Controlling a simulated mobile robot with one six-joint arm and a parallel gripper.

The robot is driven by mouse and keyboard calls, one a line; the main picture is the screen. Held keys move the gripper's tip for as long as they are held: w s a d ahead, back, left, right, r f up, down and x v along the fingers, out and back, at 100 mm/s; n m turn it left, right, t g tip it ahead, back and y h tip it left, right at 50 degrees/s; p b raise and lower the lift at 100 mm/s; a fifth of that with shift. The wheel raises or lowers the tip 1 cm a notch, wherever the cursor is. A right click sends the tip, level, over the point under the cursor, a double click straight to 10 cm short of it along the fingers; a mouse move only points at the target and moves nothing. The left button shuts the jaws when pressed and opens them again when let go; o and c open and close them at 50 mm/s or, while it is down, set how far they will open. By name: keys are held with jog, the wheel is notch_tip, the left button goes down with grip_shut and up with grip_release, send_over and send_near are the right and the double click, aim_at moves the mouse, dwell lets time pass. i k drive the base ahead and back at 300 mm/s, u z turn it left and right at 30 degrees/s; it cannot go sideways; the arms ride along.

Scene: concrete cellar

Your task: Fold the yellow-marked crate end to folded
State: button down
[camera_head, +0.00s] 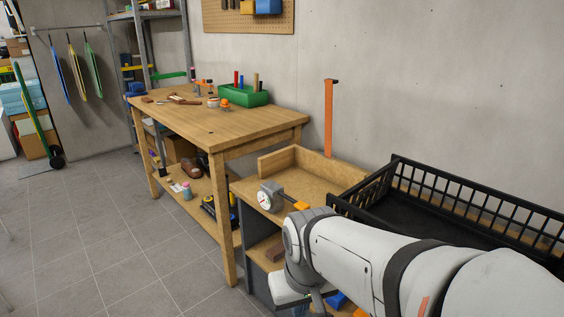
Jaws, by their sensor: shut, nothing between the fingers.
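The black crate (480,200) stands at the right, with slatted walls and a dark floor. Its far long wall is up. Its left end panel (366,194) also rises from the floor; I cannot tell whether it is fully upright or leaning. I see no clear yellow mark on the crate. The near part of the crate is hidden behind my arm, and its right part is cut off by the picture edge. My arm crosses the lower right and bends down at the wrist, left of the crate. My gripper's fingers do not show.
A wooden workbench (215,130) with a green tool box (243,96) stands further left. The tiled floor at left is clear.

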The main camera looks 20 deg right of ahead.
aim_at(391, 167)
jog(key=i, duration=0.9)
